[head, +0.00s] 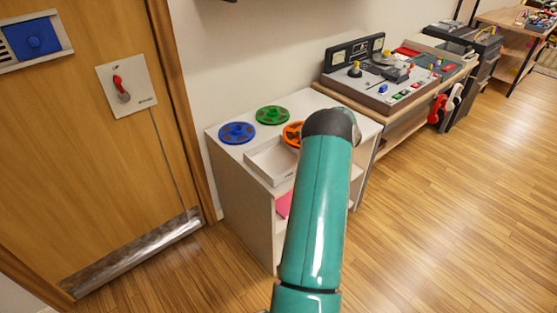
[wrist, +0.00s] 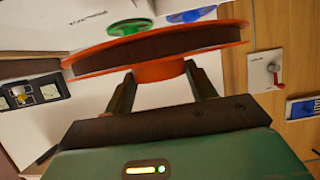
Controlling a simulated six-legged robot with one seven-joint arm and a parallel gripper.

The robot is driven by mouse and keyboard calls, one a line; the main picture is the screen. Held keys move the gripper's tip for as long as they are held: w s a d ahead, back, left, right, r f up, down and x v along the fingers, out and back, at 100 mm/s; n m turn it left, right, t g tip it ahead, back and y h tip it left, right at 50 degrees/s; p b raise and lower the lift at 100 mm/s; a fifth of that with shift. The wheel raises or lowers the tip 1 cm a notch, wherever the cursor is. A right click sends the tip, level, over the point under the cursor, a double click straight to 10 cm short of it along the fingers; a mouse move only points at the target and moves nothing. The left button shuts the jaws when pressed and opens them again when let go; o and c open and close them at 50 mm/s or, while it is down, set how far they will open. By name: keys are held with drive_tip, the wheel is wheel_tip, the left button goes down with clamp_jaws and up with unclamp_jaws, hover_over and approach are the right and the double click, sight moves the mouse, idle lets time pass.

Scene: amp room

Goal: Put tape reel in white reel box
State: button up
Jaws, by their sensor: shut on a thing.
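An orange tape reel (wrist: 155,50) fills the upper middle of the wrist view. My gripper (wrist: 162,86) is shut on its hub, between two dark fingers. In the head view the orange reel (head: 292,132) shows only in part, beside the end of my arm, which hides my gripper. The white reel box (head: 262,168) is an open shallow tray at the front of the white shelf top. The reel appears above or behind the box's right end; the exact height between them cannot be told.
A blue reel (head: 237,132) and a green reel (head: 272,115) lie on the white shelf unit (head: 242,205) behind the box. A pink item (head: 284,205) is on a lower shelf. A control console (head: 385,85) stands to the right. A wooden door (head: 90,150) is at left.

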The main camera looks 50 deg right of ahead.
sight(293, 138)
drive_tip(key=w+a+f, duration=0.1)
drive_tip(key=w+a, duration=0.1)
drive_tip(key=a, duration=0.1)
drive_tip(key=w+a+f, duration=0.1)
drive_tip(key=w, duration=0.1)
drive_tip(key=shift+a+f, duration=0.25)
drive_tip(key=shift+f, duration=0.05)
drive_tip(key=w+a+f, duration=0.1)
drive_tip(key=a+f, duration=0.1)
drive_tip(key=f, duration=0.1)
drive_tip(key=w+f, duration=0.1)
drive_tip(key=shift+w+a+f, duration=0.25)
drive_tip(key=shift+w+a, duration=0.1)
drive_tip(key=shift+a, duration=0.05)
drive_tip(key=f, duration=0.3)
drive_tip(key=w+a+f, duration=0.1)
drive_tip(key=shift+f, duration=0.3)
drive_tip(key=shift+f, duration=0.1)
drive_tip(key=o, duration=1.2)
drive_tip(key=shift+f, duration=0.1)
